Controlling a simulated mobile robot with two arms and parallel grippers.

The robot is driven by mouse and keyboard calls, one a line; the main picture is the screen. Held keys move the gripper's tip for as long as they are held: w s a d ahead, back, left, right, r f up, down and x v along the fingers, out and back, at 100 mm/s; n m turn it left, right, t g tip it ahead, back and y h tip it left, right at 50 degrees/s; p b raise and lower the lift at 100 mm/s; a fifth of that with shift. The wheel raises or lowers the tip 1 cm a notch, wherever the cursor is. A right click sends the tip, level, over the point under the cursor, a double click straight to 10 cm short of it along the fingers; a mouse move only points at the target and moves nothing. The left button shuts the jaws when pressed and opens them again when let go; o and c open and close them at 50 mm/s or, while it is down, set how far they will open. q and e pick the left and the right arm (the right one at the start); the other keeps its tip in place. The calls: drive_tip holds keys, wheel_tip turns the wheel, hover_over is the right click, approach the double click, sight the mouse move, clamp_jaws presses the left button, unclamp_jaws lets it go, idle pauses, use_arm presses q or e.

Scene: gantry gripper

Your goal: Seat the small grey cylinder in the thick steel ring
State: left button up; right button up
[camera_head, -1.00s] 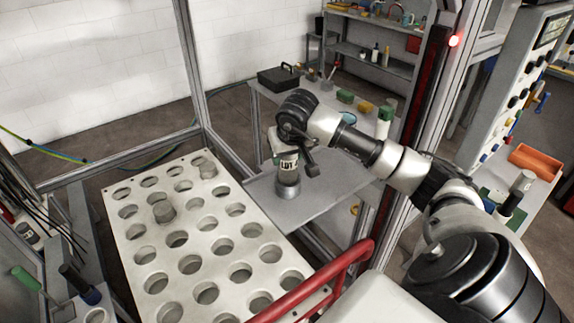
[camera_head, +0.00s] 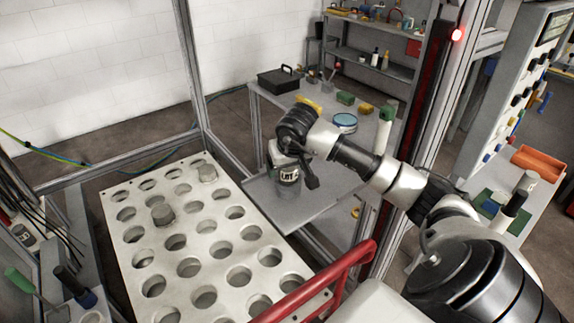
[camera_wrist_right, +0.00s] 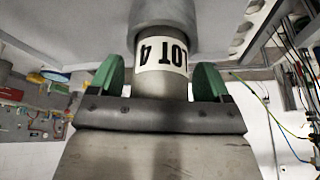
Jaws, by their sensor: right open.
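The grey cylinder (camera_head: 288,174) has a pale label reading LOT 4. In the right wrist view the cylinder (camera_wrist_right: 160,90) runs into a wider grey sleeve, the thick steel ring (camera_wrist_right: 165,14). In the head view the ring (camera_head: 289,192) stands on a grey side table. The cylinder's far end is hidden inside the ring. My right gripper (camera_wrist_right: 160,78) is open around the cylinder, with a gap between it and each green finger pad. In the head view my right gripper (camera_head: 287,157) is over the cylinder, partly hidden by its own wrist. My left gripper is not in view.
A pale plate (camera_head: 211,235) with rows of round holes lies left of the grey table (camera_head: 325,203); two grey cylinders stand in it. A red rail (camera_head: 318,282) crosses in front. A blue-topped round tin (camera_head: 345,121) and small blocks sit behind my arm.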

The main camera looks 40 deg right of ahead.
drive_tip(key=shift+r, duration=0.15)
drive_tip(key=b+v, duration=0.1)
drive_tip(key=v, duration=1.1)
drive_tip(key=shift+b, duration=0.35)
drive_tip(key=shift+s, duration=0.1)
